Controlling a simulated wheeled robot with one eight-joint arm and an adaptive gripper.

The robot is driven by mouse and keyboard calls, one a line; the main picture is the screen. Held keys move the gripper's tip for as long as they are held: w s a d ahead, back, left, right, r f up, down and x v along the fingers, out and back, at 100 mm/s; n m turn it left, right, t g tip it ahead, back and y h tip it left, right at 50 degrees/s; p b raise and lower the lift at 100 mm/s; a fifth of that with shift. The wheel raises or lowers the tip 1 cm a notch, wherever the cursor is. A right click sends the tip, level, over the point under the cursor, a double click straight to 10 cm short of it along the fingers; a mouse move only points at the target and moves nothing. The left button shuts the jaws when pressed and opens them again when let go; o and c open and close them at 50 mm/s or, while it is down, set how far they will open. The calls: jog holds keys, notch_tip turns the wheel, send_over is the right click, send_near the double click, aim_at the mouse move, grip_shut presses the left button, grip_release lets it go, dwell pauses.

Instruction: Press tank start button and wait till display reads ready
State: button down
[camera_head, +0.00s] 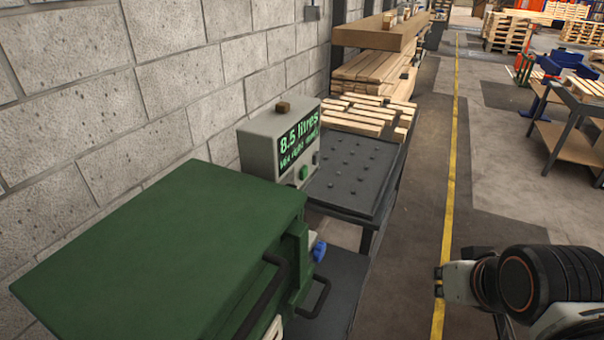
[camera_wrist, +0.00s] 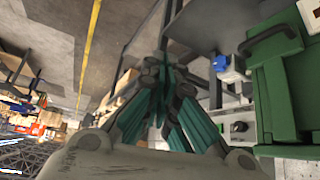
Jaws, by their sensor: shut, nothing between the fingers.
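A round green button (camera_head: 304,173) is on the box's front, below the display. The large green tank (camera_head: 170,245) fills the lower left and also shows in the wrist view (camera_wrist: 288,95). My gripper (camera_wrist: 163,68) is shut and empty, in free space left of the tank in the wrist view. My arm shows at the lower right of the head view, well away from the button.
A dark bench (camera_head: 355,175) with wooden slats (camera_head: 368,115) stands behind the control box. The aisle along the yellow floor line (camera_head: 450,160) is clear.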

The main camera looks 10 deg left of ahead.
aim_at(304, 173)
jog(key=w+a+f+m+t+y+p, duration=0.1)
jog(key=w+a+m+y, duration=0.2)
jog(key=w, duration=1.1)
jog(key=w+a+f+m+t+y+p, duration=0.1)
jog(key=w+a+m+y+p, duration=0.1)
jog(key=w+a+m, duration=0.4)
jog(key=w+a+y, duration=0.1)
jog(key=w+a, duration=0.3)
jog(key=w, duration=0.5)
jog(key=shift+w+a+m+y, duration=0.3)
jog(key=shift+y, duration=0.1)
jog(key=w+a, duration=0.3)
jog(key=a, duration=0.5)
jog(key=shift+a, duration=0.15)
jog(key=shift+w+a, duration=0.1)
jog(key=shift+a, duration=0.25)
